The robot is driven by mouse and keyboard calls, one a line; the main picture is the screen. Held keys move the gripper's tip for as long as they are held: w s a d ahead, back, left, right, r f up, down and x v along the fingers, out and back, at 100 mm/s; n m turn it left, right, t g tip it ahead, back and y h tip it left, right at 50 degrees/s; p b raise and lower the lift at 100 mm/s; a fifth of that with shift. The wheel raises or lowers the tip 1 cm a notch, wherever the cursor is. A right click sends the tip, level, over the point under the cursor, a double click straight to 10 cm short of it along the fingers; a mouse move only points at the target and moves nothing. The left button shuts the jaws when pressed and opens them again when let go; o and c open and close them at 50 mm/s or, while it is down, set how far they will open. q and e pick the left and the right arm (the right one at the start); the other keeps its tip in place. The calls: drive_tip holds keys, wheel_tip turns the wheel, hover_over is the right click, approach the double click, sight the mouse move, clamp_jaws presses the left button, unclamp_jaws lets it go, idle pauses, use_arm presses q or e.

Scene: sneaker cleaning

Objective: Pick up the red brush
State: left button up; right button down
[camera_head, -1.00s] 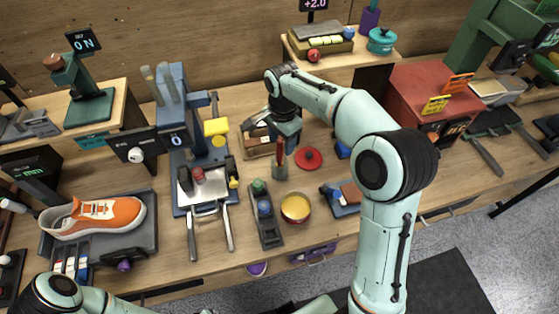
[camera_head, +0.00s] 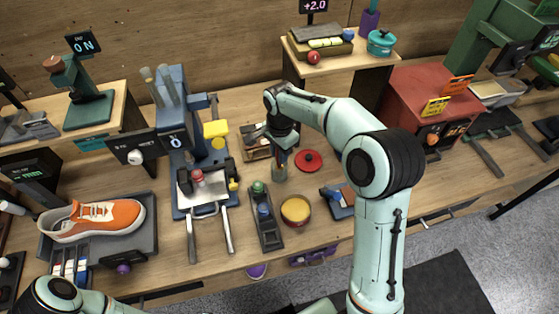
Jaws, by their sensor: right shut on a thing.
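The red brush (camera_head: 284,157) stands upright in a small grey-green cup (camera_head: 279,174) near the middle of the table. Only a thin red part of it shows; its upper end is hidden by my right gripper. My right gripper (camera_head: 283,148) comes down from above and is shut on the red brush, just over the cup's rim. The fingertips are small and partly hidden. Of my left arm only a rounded link shows at the bottom left; its gripper is out of view.
A red round lid (camera_head: 308,162) lies just right of the cup, and a yellow-red bowl (camera_head: 296,211) stands in front. A wooden box (camera_head: 256,149) is behind left. A black tray with knobs (camera_head: 264,222) and a blue press (camera_head: 178,130) stand to the left. An orange sneaker (camera_head: 98,219) is far left.

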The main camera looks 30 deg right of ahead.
drive_tip(key=shift+r, duration=0.1)
drive_tip(key=shift+r, duration=0.65)
use_arm(q)
drive_tip(key=w+r+p, duration=0.3)
drive_tip(key=w+r, duration=0.1)
drive_tip(key=shift+w+r+t, duration=0.3)
drive_tip(key=shift+w+r, duration=0.05)
use_arm(e)
wheel_tip(320, 180, up, 19)
drive_tip(key=shift+f, duration=0.2)
use_arm(q)
drive_tip(key=shift+s, duration=0.1)
use_arm(e)
drive_tip(key=shift+f, duration=0.1)
